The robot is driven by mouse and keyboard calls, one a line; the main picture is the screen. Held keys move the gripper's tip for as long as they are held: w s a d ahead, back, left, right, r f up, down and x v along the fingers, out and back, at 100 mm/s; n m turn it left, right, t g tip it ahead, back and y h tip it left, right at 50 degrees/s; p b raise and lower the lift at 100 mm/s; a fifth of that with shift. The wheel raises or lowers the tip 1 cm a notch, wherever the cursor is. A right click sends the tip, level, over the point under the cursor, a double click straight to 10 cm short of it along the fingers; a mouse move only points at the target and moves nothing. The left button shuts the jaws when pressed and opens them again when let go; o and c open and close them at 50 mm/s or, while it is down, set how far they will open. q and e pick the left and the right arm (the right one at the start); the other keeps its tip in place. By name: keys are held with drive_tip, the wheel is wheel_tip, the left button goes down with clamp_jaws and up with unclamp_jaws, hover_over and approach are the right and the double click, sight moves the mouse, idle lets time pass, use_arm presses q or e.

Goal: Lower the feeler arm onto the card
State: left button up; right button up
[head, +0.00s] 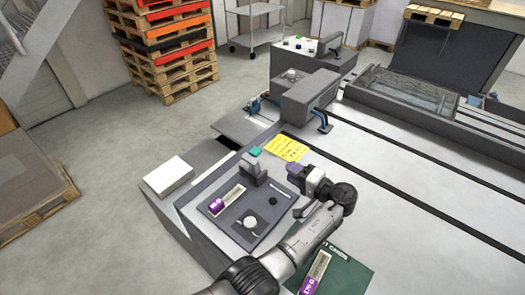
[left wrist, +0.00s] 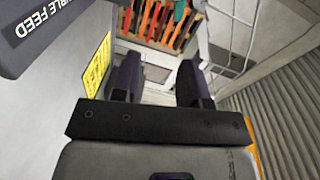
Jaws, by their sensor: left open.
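A small grey unit (head: 254,171) with a teal piece (head: 255,151) at its top stands on the grey console; it seems to be the double-feed unit with the feeler arm, but the arm is too small to make out. A purple-and-white card-like strip (head: 228,200) lies on a dark panel in front of it. In the left wrist view a dark part lettered DOUBLE FEED (left wrist: 45,22) fills the upper left corner. My left gripper (head: 293,176) is just right of the grey unit, apart from it. It is open and empty, its two fingers (left wrist: 160,82) spread. My right gripper is not visible.
A white knob (head: 250,223) and a yellow sheet (head: 286,148) are near my left gripper. A green mat (head: 345,272) with another purple-and-white strip (head: 315,274) lies by my forearm. A white box (head: 168,175) stands left; stacked pallets (head: 168,55) are behind.

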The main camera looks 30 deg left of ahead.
sight(261, 152)
use_arm(q)
drive_tip(key=shift+n+y, duration=0.4)
drive_tip(key=shift+y, duration=0.1)
drive_tip(key=a, duration=0.4)
drive_tip(key=a+r, duration=0.1)
drive_tip(key=a, duration=0.4)
drive_tip(key=w+a, duration=0.1)
drive_tip(key=a, duration=0.4)
drive_tip(key=shift+r+b, duration=0.2)
drive_tip(key=shift+b, duration=0.2)
drive_tip(key=shift+c, duration=0.2)
clamp_jaws()
